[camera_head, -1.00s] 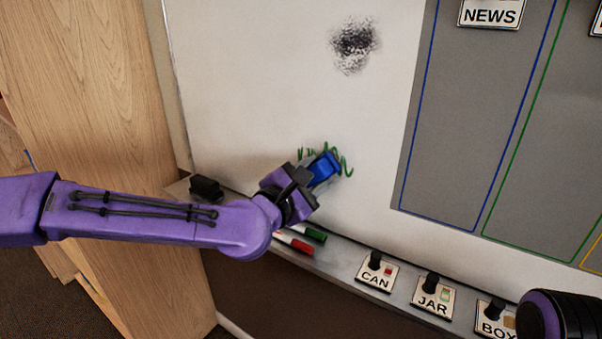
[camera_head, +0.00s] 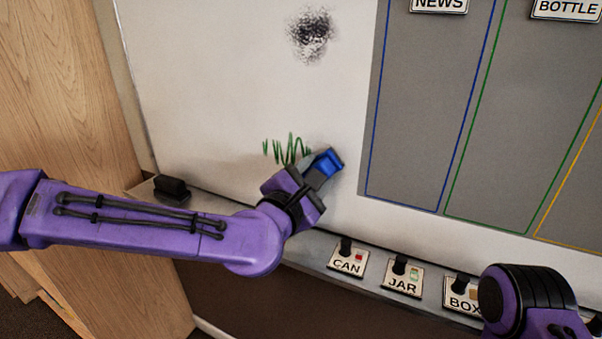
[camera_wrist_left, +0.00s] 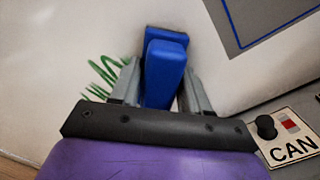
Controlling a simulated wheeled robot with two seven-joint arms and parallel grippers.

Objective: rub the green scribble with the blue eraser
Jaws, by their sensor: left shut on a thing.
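The blue eraser (camera_head: 325,163) is held in my left gripper (camera_head: 314,174), which is shut on it at the whiteboard (camera_head: 220,90). In the left wrist view the eraser (camera_wrist_left: 165,70) sits between the two grey fingers (camera_wrist_left: 158,92). The green scribble (camera_head: 286,151) is on the whiteboard just left of the eraser; its right end is close to the gripper. It also shows left of the fingers in the left wrist view (camera_wrist_left: 103,75). Of my right arm only a purple and black part shows at the lower right; its gripper is out of view.
A ledge (camera_head: 318,245) below the board holds a black block (camera_head: 171,187) and CAN (camera_head: 347,262), JAR (camera_head: 402,280) and BOX (camera_head: 461,296) cards. Grey outlined panels (camera_head: 425,120) are at the right. A dark smudge (camera_head: 311,36) is higher on the board.

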